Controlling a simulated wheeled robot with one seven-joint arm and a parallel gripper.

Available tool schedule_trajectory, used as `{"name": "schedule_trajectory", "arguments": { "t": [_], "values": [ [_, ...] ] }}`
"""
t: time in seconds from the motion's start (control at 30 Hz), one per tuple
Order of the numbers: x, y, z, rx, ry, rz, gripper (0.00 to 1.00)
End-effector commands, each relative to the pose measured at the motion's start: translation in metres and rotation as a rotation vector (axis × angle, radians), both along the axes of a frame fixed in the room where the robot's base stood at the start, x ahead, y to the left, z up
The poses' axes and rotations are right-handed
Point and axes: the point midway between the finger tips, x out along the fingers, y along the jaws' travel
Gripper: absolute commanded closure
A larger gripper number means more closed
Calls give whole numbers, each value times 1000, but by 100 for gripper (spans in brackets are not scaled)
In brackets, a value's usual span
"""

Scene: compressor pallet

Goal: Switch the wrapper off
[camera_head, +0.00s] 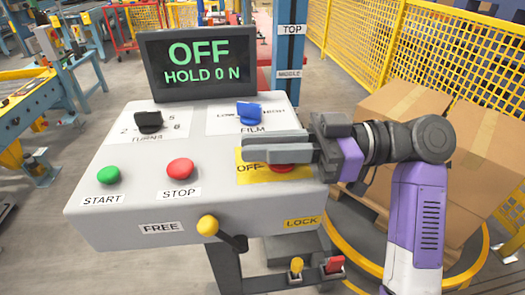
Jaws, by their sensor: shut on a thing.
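The wrapper's grey control panel (130,205) stands in front of me. Its display (203,62) reads OFF, HOLD 0 N in green. A yellow plate (250,170) marked OFF is at the panel's right side, with a red switch (283,168) on it. My gripper (230,146) reaches in from the right over this plate. Its jaws are shut on the red switch and cover most of it, so its handle position is hard to see. Left of it are a green START button (109,175) and a red STOP button (180,169).
A black TURNS knob (148,122) and blue FILM knob (249,113) sit behind. A yellow-tipped lever (208,225) is in front, between FREE and LOCK labels. Cardboard boxes (400,105) and a yellow mesh fence (440,50) stand to the right.

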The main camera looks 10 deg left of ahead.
Motion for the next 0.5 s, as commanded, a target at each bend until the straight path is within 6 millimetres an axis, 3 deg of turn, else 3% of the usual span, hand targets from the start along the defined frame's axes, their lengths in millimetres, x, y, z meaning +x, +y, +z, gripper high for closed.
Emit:
{"name": "schedule_trajectory", "arguments": {
  "t": [0.5],
  "values": [
    [-3, 0, -3, -6, 2, 95, 100]
  ]
}}
